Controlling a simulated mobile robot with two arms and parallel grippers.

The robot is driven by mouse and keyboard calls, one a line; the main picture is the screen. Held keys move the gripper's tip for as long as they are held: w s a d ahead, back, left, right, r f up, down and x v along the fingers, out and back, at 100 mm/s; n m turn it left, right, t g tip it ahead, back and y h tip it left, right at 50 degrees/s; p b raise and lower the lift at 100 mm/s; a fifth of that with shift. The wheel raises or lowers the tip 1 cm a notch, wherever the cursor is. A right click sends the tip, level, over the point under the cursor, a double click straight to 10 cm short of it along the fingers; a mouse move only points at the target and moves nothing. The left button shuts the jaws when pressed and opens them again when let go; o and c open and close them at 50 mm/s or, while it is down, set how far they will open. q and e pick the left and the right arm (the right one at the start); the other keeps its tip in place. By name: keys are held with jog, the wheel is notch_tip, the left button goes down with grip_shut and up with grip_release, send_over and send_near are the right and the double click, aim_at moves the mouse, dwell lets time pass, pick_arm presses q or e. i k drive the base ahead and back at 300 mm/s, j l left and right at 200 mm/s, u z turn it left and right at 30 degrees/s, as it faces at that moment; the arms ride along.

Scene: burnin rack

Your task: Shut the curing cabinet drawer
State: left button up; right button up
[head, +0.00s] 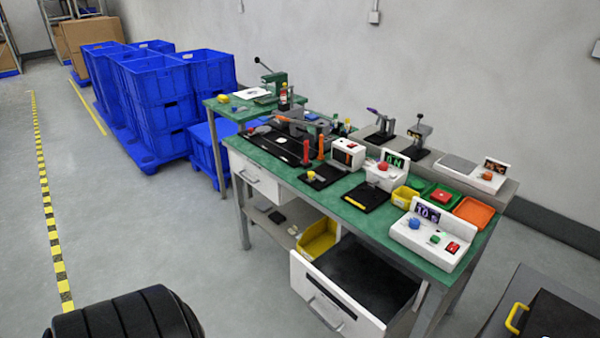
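A white drawer (336,311) with a grey bar handle stands pulled out below the right part of the green-topped workbench (262,157). Its dark inside shows from above and looks empty. I see no label, so I cannot tell whether it is the curing cabinet drawer. A second white drawer (257,178) under the left part of the bench looks shut. At the bottom right corner, a grey unit with a dark top (562,318) and a yellow handle (517,318) is cut off by the picture edge. Neither of my grippers is in view.
Several devices, including a white control box (432,238), and small trays crowd the bench top. A yellow bin (318,240) sits on the lower shelf beside the open drawer. Stacked blue crates (165,100) stand at the back left.

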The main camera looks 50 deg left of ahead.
aim_at(354, 288)
jog(key=i+j+u, duration=0.1)
jog(key=j+u, duration=0.25)
jog(key=i+j+u, duration=0.1)
jog(key=u, duration=0.25)
jog(key=i+j+u, duration=0.15)
jog(key=u, duration=0.2)
